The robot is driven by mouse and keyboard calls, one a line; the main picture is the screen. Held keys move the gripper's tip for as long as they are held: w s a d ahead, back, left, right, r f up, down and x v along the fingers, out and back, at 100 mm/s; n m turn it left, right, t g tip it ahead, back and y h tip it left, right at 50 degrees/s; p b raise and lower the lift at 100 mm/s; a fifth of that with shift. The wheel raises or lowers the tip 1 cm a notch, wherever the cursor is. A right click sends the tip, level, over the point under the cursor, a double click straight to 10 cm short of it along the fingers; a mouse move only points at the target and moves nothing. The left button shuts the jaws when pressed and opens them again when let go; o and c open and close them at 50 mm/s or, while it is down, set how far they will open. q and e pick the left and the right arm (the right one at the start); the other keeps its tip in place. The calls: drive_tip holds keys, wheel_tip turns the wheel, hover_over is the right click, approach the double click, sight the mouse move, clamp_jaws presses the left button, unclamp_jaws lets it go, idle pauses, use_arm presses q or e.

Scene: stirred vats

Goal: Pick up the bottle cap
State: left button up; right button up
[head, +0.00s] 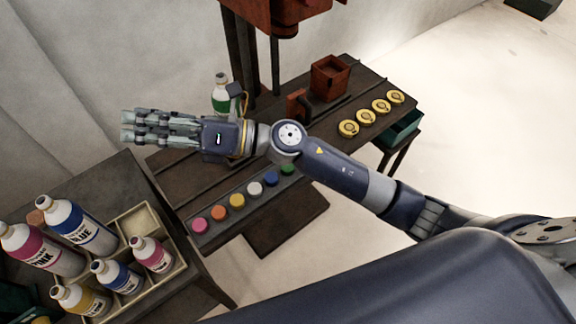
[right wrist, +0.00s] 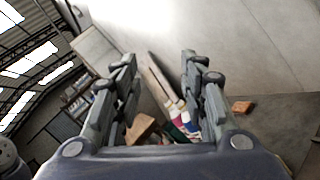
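Several coloured round discs, which may be caps, sit in a grey strip (head: 243,199) along the table's front edge. They include a pink one (head: 201,226), an orange one (head: 218,213) and a yellow one (head: 236,200). Which thing is the task's cap I cannot tell. My right gripper (head: 127,126) points left above the left end of the dark table, left of the green-labelled bottle (head: 221,95). In the right wrist view its fingers (right wrist: 160,62) are spread, with nothing between the tips. My left gripper does not show.
A divided crate (head: 178,268) at lower left holds several labelled bottles, including a blue one (head: 75,222). A red box (head: 329,78) and several yellow discs (head: 348,129) are on the right of the dark table (head: 300,132). Pale floor lies open at right.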

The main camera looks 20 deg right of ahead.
drive_tip(key=s+a+f+n+g+h, duration=0.1)
drive_tip(key=s+f+n+g+h, duration=0.25)
drive_tip(key=f+n+g, duration=0.35)
drive_tip(key=n+t+h, duration=0.1)
drive_tip(key=n+h, duration=0.8)
drive_tip(key=h, duration=0.7)
hover_over(287, 166)
wheel_tip(287, 166, down, 12)
wheel_tip(287, 166, down, 4)
drive_tip(key=shift+w+d+f+p, duration=0.1)
drive_tip(key=shift+w+p, duration=0.05)
drive_tip(key=shift+p, duration=0.6)
drive_tip(key=f, duration=0.1)
drive_tip(key=f+p, duration=0.1)
drive_tip(key=f, duration=0.1)
drive_tip(key=f+p, duration=0.1)
drive_tip(key=shift+s+f, duration=0.25)
drive_tip(key=shift+f, duration=0.1)
drive_tip(key=shift+w+f, duration=0.1)
drive_tip(key=shift+f, duration=0.5)
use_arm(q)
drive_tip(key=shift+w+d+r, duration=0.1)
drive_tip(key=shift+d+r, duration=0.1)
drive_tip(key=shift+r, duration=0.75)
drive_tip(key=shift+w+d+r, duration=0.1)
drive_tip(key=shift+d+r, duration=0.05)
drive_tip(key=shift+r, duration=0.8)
use_arm(e)
drive_tip(key=c, duration=0.4)
